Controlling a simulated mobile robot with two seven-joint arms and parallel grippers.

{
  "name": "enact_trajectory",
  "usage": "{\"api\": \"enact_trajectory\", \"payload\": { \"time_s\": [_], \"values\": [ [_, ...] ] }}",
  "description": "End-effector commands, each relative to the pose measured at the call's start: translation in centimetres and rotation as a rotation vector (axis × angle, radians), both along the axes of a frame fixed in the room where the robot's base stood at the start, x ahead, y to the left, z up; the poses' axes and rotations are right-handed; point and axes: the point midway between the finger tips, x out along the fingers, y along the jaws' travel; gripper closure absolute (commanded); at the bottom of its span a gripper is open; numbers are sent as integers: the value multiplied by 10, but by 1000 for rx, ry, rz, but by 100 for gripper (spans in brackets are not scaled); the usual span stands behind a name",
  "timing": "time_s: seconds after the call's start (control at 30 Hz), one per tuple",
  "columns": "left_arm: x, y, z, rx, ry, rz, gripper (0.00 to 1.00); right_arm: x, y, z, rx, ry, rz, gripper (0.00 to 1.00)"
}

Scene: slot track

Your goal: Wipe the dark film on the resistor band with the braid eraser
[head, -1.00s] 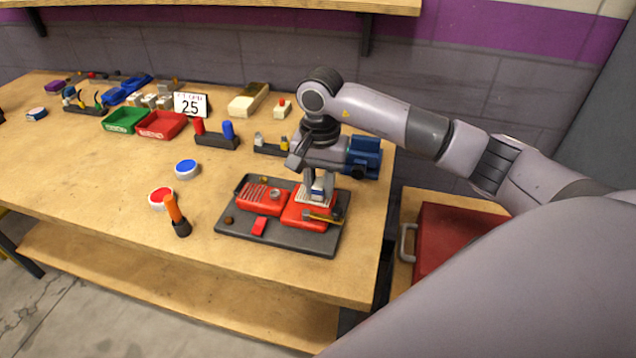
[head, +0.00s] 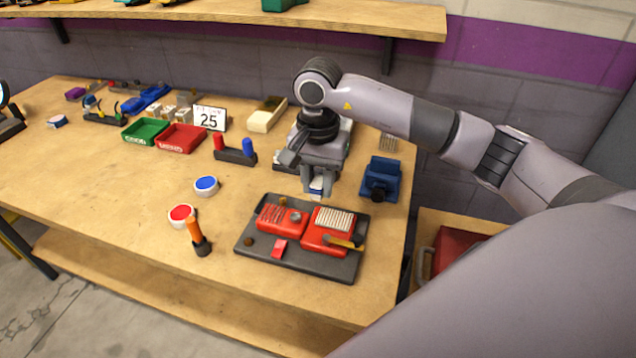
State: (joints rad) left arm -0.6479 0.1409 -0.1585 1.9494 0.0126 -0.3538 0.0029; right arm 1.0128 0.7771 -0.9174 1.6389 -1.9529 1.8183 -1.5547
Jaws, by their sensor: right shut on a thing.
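A red slot-car controller lies in two halves on a dark grey tray (head: 300,268). The pale ribbed resistor band (head: 335,219) is on top of the right half; I cannot make out a dark film on it at this size. My right gripper (head: 317,183) is shut on a small blue and white block, the braid eraser (head: 317,189). It holds it beyond the tray's back edge, apart from the band. The fingers hide part of the eraser. My left gripper is not in view.
An orange-handled tool (head: 194,231) stands left of the tray, near red (head: 181,215) and blue (head: 206,185) round tins. A blue vise (head: 381,178) is at the right table edge. Green (head: 144,131) and red (head: 181,138) bins stand further back. The left front table is clear.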

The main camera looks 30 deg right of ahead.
Motion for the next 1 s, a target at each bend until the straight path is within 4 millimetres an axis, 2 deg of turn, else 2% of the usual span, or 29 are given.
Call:
{"api": "enact_trajectory", "payload": {
  "time_s": [0.1, 0.3, 1.0],
  "values": [
    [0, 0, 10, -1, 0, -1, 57, -1, 1, 14, -1, -1, -3, 99],
    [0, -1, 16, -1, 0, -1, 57, -3, 2, 25, -1, 1, -7, 99],
    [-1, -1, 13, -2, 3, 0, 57, -2, 2, 26, -1, -1, 0, 99]
  ]
}}
